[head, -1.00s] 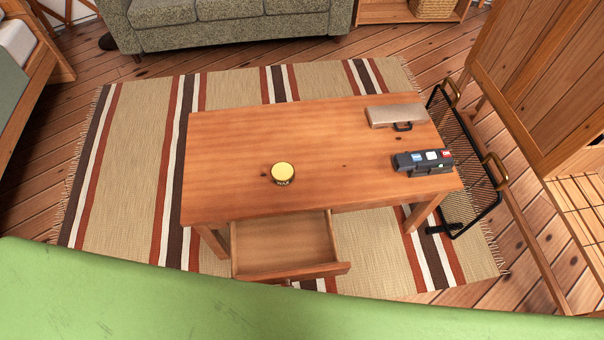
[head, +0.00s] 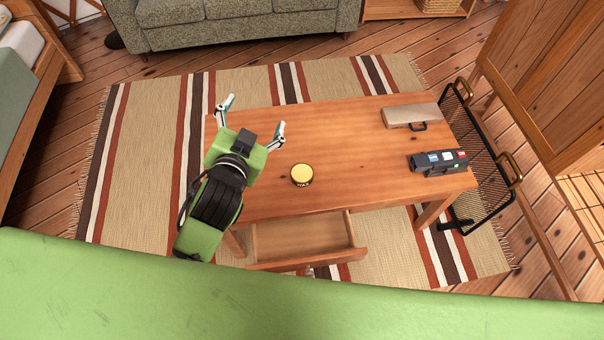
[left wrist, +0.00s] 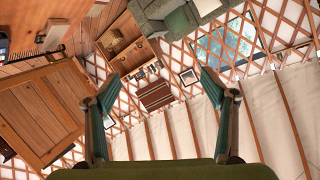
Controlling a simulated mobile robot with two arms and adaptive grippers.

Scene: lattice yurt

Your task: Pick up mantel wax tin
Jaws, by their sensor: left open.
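The wax tin (head: 302,175) is a small round tin with a yellow lid and a dark side with lettering. It stands upright on the wooden table (head: 340,140), left of the middle. My left gripper (head: 254,112) is open and empty above the left end of the table, to the left of the tin and apart from it. In the left wrist view its two fingers (left wrist: 160,85) are spread wide with nothing between them, and the tin does not show there. My right gripper is not in view.
A dark device with coloured labels (head: 438,162) and a flat case with a handle (head: 411,115) lie on the table's right side. The front drawer (head: 305,240) hangs open. A black mesh rack with brass handles (head: 480,150) stands at the right end.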

